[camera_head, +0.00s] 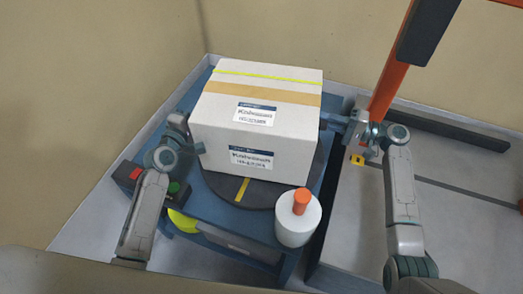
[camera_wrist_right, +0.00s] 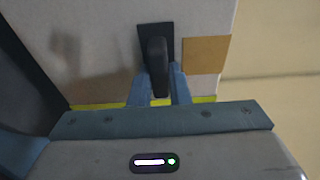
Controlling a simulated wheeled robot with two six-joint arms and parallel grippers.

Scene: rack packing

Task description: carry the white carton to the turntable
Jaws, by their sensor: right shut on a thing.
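The white carton (camera_head: 252,122), with a tan tape band, a yellow strap and blue-white labels, is over the dark round turntable (camera_head: 240,193). The turntable shows along the carton's front and right; I cannot tell whether the carton rests on it or is slightly above. My right gripper (camera_head: 333,122) is at the carton's right side. In the right wrist view its fingers (camera_wrist_right: 158,88) are shut on a black handle (camera_wrist_right: 157,52) on the carton's side (camera_wrist_right: 90,50). My left gripper (camera_head: 196,140) is by the carton's left side, its fingertips mostly hidden.
The turntable stands on a blue table (camera_head: 215,208). A white canister (camera_head: 297,227) with an orange top stands at the front right corner, close to the turntable. A red button (camera_head: 135,173) and a green button (camera_head: 173,187) are at front left. An orange post (camera_head: 392,65) rises behind my right arm.

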